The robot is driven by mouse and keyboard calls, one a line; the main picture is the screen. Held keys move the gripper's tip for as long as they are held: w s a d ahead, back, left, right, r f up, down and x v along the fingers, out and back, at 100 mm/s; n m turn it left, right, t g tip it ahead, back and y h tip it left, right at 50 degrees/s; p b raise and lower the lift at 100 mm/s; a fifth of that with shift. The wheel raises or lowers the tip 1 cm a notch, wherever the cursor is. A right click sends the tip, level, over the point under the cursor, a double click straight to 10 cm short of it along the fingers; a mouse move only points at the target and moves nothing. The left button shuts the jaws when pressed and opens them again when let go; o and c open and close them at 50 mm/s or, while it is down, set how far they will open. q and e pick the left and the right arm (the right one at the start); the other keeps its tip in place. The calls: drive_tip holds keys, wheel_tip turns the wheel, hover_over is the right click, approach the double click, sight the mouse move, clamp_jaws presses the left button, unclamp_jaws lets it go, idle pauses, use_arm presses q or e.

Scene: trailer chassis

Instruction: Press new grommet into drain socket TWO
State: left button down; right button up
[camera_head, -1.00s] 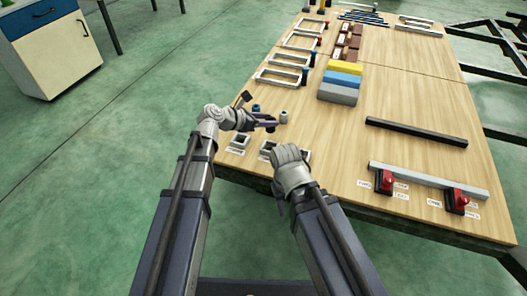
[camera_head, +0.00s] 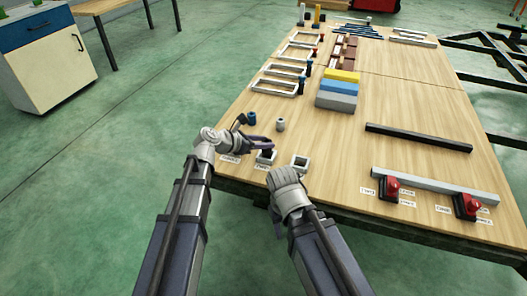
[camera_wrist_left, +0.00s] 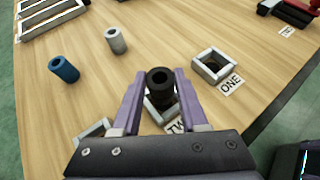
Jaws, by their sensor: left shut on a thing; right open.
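My left gripper (camera_head: 266,144) is shut on a black hollow cylindrical grommet (camera_wrist_left: 160,100). The grommet stands roughly upright between the purple fingers, at the square grey frame of drain socket TWO (camera_wrist_left: 152,114), whose label is partly covered by a finger. The grommet's lower end overlaps the socket in view; I cannot tell whether it is inside. Socket ONE (camera_wrist_left: 213,68) is empty, to the right of it in the left wrist view, and it also shows in the head view (camera_head: 301,162). My right gripper (camera_head: 276,208) hangs near the table's front edge; its fingers are mostly hidden by its wrist.
A blue cylinder (camera_wrist_left: 63,69) and a grey cylinder (camera_wrist_left: 116,40) stand on the wooden table. A third square socket (camera_wrist_left: 92,133) is partly hidden by my left gripper. Coloured blocks (camera_head: 338,91), a black bar (camera_head: 418,138) and red-topped clamps (camera_head: 391,188) lie farther right.

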use_arm(q)
drive_tip(key=shift+f+b, duration=0.85)
drive_tip(key=shift+f, duration=0.5)
use_arm(e)
drive_tip(key=shift+f, duration=1.35)
use_arm(q)
drive_tip(key=shift+f, duration=0.15)
drive_tip(key=shift+c, duration=2.2)
unclamp_jaws()
use_arm(e)
drive_tip(key=shift+f, duration=0.15)
